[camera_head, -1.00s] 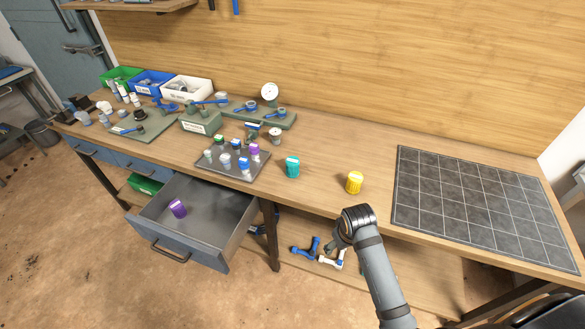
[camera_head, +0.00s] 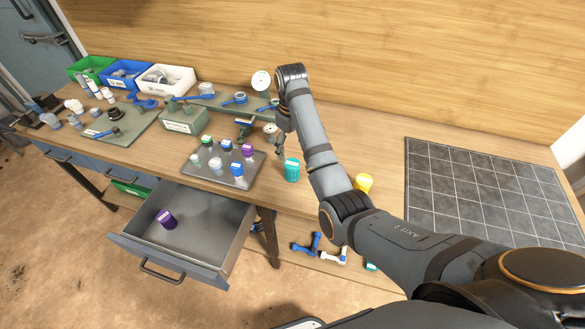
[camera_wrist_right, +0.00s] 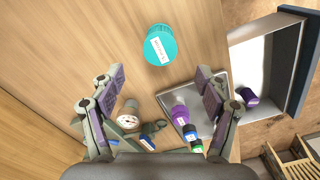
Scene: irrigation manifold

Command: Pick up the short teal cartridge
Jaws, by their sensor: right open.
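The short teal cartridge (camera_head: 292,171) stands on the bench, right of the grey cartridge tray. In the right wrist view the teal cartridge (camera_wrist_right: 161,46) shows its round top and a white label, beyond and between the two fingertips. My right gripper (camera_head: 281,145) is above the bench at the back left of the cartridge, partly hidden by its own arm. In the wrist view my right gripper (camera_wrist_right: 154,86) is open, with nothing between its fingers. My left gripper is not in view.
A grey tray (camera_head: 188,168) with several capped cartridges lies left. A yellow cartridge (camera_head: 363,182) is partly behind my arm. An open drawer (camera_head: 205,239) holds a purple cartridge (camera_head: 167,218). A pressure gauge (camera_head: 261,81) stands behind. A dark gridded mat (camera_head: 470,195) lies right.

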